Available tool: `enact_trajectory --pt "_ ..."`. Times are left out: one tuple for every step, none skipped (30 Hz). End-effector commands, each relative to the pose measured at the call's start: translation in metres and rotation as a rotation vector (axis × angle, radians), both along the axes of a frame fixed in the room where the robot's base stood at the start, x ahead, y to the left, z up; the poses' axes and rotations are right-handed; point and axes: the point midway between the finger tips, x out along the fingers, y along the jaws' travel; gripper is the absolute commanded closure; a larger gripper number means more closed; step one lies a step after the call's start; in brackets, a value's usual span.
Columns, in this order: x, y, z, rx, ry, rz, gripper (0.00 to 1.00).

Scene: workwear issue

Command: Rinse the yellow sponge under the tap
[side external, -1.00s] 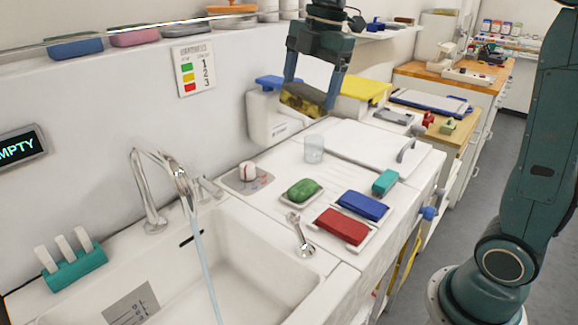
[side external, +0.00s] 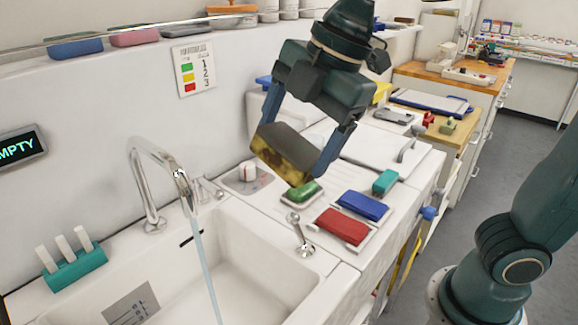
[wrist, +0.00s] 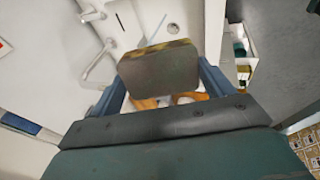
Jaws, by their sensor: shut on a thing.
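The yellow sponge (side external: 281,156), with a dark grey-brown face and dark stains on the yellow, is held between the fingers of my gripper (side external: 300,150). It is tilted and in the air above the counter, to the right of the sink. In the wrist view the sponge (wrist: 160,75) fills the space between the blue fingers and hides part of the sink. The chrome tap (side external: 165,170) stands at the back of the sink (side external: 240,265), and a stream of water (side external: 204,262) falls from it into the basin. The sponge is apart from the water.
A green sponge (side external: 303,193), blue sponge (side external: 363,205) and red sponge (side external: 342,227) sit in trays on the counter. A ball (side external: 248,171) is near the wall. A small chrome fitting (side external: 301,238) stands by the sink's right edge. A teal holder (side external: 75,262) is at left.

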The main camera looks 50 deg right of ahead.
Motion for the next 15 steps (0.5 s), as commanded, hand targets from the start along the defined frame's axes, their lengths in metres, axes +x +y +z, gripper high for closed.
enact_trajectory --pt "-0.005 0.004 0.0 0.003 -0.006 0.005 0.41" --pt "-0.008 0.007 -0.001 0.006 -0.009 0.008 0.41" --pt "-0.01 0.008 -0.001 0.007 -0.011 0.006 0.41" --pt "-0.012 0.01 -0.001 0.008 -0.014 0.009 0.41" --pt "-0.015 0.012 -0.001 0.01 -0.017 0.01 0.41" --pt "-0.017 0.014 -0.002 0.012 -0.02 0.009 0.41" --pt "-0.019 0.015 -0.002 0.013 -0.022 0.01 0.41" --pt "-0.021 0.017 -0.002 0.015 -0.024 0.01 0.41" --pt "-0.023 0.018 -0.006 0.015 -0.025 0.01 0.41" --pt "-0.022 0.017 -0.011 0.014 -0.025 0.007 0.41" --pt "-0.022 0.017 -0.016 0.014 -0.027 0.007 0.41" --pt "-0.021 0.016 -0.022 0.017 -0.028 0.006 0.41" --pt "-0.022 0.016 -0.026 0.017 -0.029 0.006 0.41" --pt "-0.022 0.016 -0.031 0.019 -0.031 0.006 0.41" --pt "-0.022 0.016 -0.038 0.018 -0.033 0.007 0.41"
